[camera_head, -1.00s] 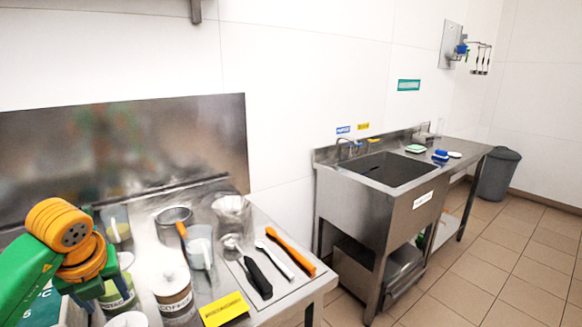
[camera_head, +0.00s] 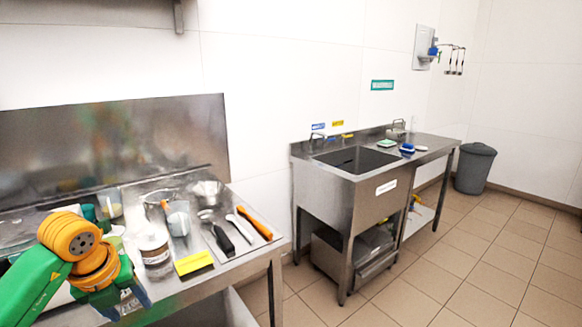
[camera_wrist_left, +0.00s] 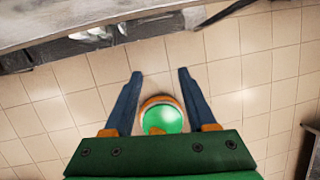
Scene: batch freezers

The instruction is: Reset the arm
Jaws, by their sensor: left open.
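My left arm comes in at the lower left of the head view, in front of the steel table (camera_head: 225,275). My left gripper (camera_head: 128,306) is at the arm's end, partly hidden and low by the table's front edge. In the left wrist view the gripper (camera_wrist_left: 160,75) has its two dark fingers wide apart. It holds nothing, and the tiled floor (camera_wrist_left: 235,75) lies beyond the fingers. My right arm and gripper are not in view.
The table carries a labelled jar (camera_head: 155,255), a metal bowl (camera_head: 208,193), a yellow card (camera_head: 194,263), a black-handled tool (camera_head: 222,239) and an orange-handled spatula (camera_head: 256,224). A steel sink (camera_head: 325,190) and grey bin (camera_head: 474,170) stand right. Open floor lies in front.

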